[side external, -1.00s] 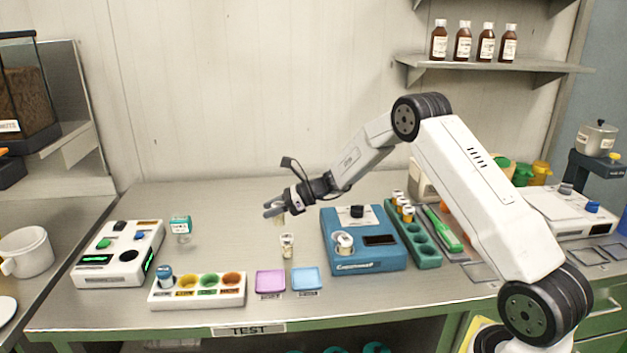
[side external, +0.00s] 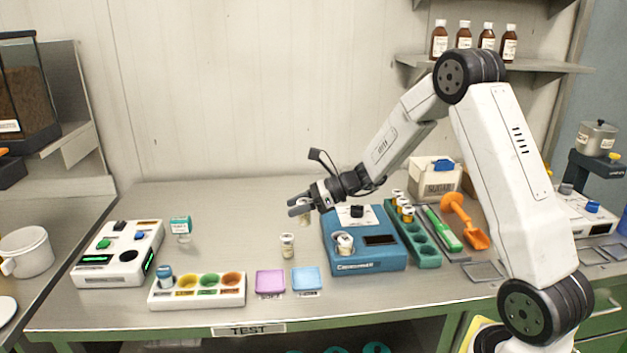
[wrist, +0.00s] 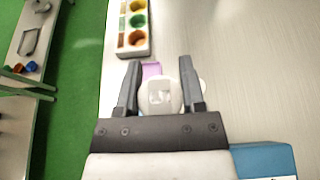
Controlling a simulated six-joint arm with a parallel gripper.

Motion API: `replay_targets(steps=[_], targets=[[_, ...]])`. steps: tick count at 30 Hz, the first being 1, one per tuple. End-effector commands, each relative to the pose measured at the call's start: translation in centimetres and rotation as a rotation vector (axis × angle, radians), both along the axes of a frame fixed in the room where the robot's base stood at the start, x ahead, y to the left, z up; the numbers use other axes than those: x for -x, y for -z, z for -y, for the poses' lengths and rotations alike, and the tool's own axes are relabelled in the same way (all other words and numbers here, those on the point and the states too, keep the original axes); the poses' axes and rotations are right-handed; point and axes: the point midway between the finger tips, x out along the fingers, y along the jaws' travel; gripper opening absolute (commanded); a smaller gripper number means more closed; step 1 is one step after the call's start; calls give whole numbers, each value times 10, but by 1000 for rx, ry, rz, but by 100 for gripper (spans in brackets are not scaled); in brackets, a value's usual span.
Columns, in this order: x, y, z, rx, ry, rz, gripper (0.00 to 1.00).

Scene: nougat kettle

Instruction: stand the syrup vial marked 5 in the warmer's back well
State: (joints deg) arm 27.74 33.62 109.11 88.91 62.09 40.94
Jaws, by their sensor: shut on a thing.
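My gripper (side external: 300,207) is shut on a small pale vial (side external: 304,217), held upright above the bench just left of the blue machine. In the wrist view the pale top of the held vial (wrist: 160,97) shows between the jaws of my gripper (wrist: 160,75); no number is readable. Another pale-capped vial (side external: 287,246) stands on the bench below and to the left. The blue machine (side external: 362,262) has a round pale-topped piece at its front left and a dark knob behind. A white device (side external: 104,273) with dark round spots stands at far left. I cannot tell which is the warmer.
A white block (side external: 197,297) with coloured wells, a pink tray (side external: 270,281) and a light blue tray (side external: 307,279) lie in front. A green rack (side external: 425,256) with several vials stands right of the blue machine. The bench at back left is clear.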

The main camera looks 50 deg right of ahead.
Motion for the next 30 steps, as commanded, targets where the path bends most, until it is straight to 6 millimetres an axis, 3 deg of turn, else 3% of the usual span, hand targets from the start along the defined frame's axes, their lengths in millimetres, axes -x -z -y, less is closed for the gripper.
replay_targets(steps=[20,30], targets=[[1,1,5,0,1,0,0],[18,19,58,2,6,0,0]])
